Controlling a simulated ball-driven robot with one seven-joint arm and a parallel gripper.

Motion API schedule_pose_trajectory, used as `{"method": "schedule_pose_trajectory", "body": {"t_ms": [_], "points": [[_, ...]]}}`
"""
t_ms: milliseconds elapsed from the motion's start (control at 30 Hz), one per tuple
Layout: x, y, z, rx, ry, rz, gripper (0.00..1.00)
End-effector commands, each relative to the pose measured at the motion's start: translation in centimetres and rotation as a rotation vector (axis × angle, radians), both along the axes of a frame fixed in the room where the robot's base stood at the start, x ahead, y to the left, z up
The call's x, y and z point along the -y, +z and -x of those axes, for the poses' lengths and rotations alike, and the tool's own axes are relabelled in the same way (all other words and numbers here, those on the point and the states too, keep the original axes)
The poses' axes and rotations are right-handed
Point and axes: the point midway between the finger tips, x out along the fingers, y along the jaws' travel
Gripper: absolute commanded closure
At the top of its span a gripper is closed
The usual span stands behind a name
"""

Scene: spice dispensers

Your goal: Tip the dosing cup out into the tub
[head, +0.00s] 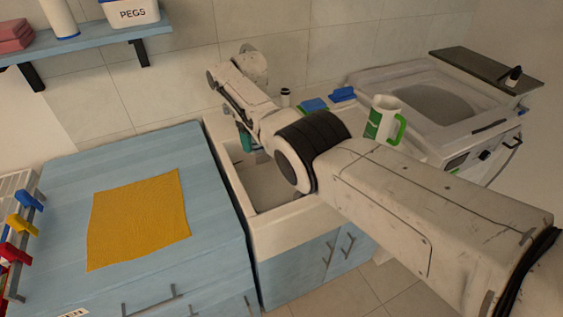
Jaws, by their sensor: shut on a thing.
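A small teal thing, which looks like the dosing cup (247,141), is at my gripper (243,122), over the left part of the sink. My gripper is shut on it. My own arm hides much of the fingers and cup, so its tilt and contents cannot be told. The tub (437,101) is the round opening in the top of the white washing machine at the right. It is well to the right of my gripper, and its inside looks grey.
A white and green jug (382,118) stands between my arm and the machine (460,140). A yellow cloth (140,218) lies on the blue counter (65,185).

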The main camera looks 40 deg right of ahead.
Motion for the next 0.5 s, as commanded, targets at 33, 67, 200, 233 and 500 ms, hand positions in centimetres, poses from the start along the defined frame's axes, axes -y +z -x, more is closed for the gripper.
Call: {"method": "schedule_pose_trajectory", "body": {"t_ms": [33, 67, 200, 233, 500], "points": [[0.01, 0.07, -0.03, 0.001, -0.001, 0.001, 0.73], [0.01, 0.08, -0.03, 0.001, -0.002, 0.001, 0.73], [0.02, 0.1, -0.04, 0.001, -0.003, 0.001, 0.73], [0.02, 0.1, -0.04, 0.001, -0.003, 0.001, 0.73], [0.09, -0.47, 0.1, 0.007, -0.003, -0.005, 0.73]]}}
